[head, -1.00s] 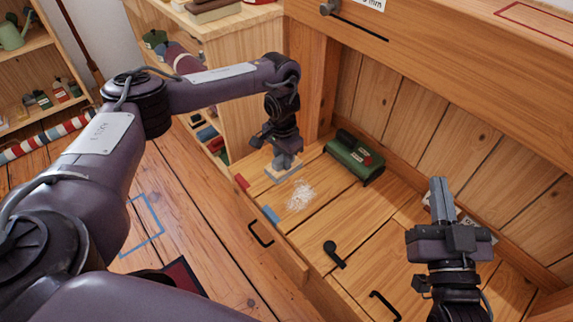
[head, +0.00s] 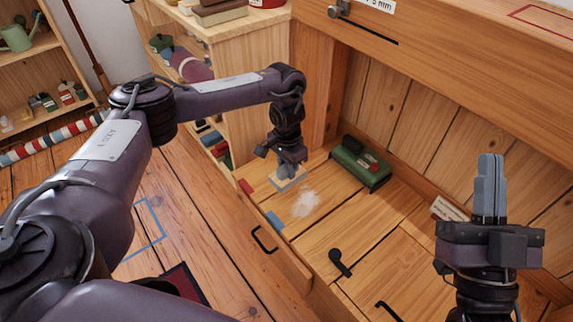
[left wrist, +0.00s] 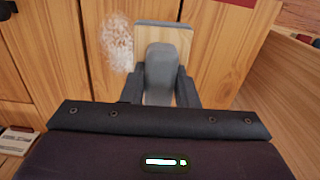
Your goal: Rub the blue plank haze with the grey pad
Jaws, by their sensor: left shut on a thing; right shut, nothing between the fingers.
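My left gripper (head: 287,163) is shut on the grey handle of the pad (head: 289,183), a small block with a pale wooden plate and a grey edge. The pad is low over the bench planks; whether it touches them I cannot tell. The white haze (head: 306,203) lies on the plank with the blue tag (head: 275,221), just to the right of and nearer than the pad. In the left wrist view the haze (left wrist: 117,42) is left of the pad (left wrist: 180,38), apart from it. My right gripper (head: 490,190) is shut and empty, raised over the right side of the bench.
A red tag (head: 245,187) marks the neighbouring plank. A green box (head: 359,165) stands behind the haze against the back wall. A black knob-ended handle (head: 339,262) lies on the planks in front. Shelves (head: 214,60) stand close on the left.

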